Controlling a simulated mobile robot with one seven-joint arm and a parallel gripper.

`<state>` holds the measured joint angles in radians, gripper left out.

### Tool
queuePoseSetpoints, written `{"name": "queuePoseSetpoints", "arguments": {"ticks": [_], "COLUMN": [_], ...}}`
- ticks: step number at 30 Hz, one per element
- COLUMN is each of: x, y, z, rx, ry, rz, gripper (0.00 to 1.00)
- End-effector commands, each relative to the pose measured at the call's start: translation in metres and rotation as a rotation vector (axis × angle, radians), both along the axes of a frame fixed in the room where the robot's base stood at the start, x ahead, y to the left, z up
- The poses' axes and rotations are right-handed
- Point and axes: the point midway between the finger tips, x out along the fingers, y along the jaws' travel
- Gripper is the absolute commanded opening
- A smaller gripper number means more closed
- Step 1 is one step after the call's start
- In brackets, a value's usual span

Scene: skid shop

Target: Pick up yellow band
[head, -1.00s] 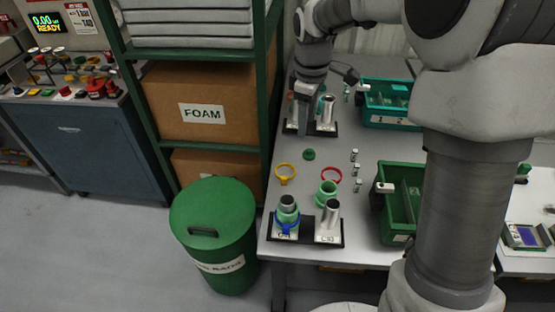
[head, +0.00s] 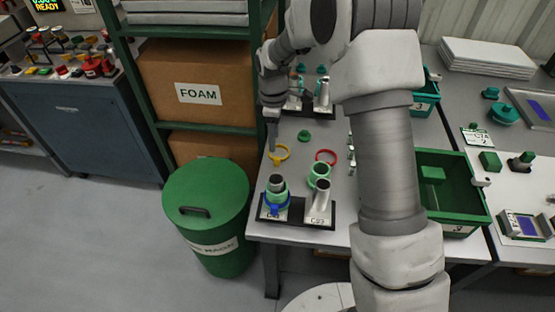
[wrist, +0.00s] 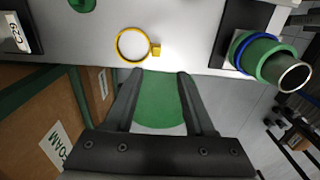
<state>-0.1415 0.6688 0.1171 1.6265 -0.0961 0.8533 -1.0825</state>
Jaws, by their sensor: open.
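The yellow band (head: 274,158) is a thin ring with a small block-shaped tab, lying flat on the grey table near its left edge. It also shows in the wrist view (wrist: 155,50), just beyond my fingertips. My gripper (wrist: 159,74) is open and empty, with its two dark fingers apart and the tab in line with the gap between them. In the head view my gripper (head: 272,140) is at the far side of the band, pointing down. I cannot tell its exact height above the table.
A black stand (head: 298,218) with metal posts, one carrying green and blue rings, is in front. A red ring (head: 334,156), a green ring (head: 319,172) and a green cap (head: 304,135) are nearby. A green bin (head: 206,222) and a shelf with a foam box (head: 170,85) stand left.

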Motion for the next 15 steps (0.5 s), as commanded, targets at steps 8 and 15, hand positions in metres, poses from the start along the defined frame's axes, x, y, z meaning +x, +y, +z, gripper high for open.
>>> {"name": "queuePoseSetpoints", "arguments": {"ticks": [8,15], "x": [0.0,0.003], "y": [-0.001,-0.005], "z": [-0.033,-0.052], "rx": [0.0,0.0], "ry": [-0.001,0.0], "rz": [-0.001,-0.002], "gripper": [0.54,0.54]}}
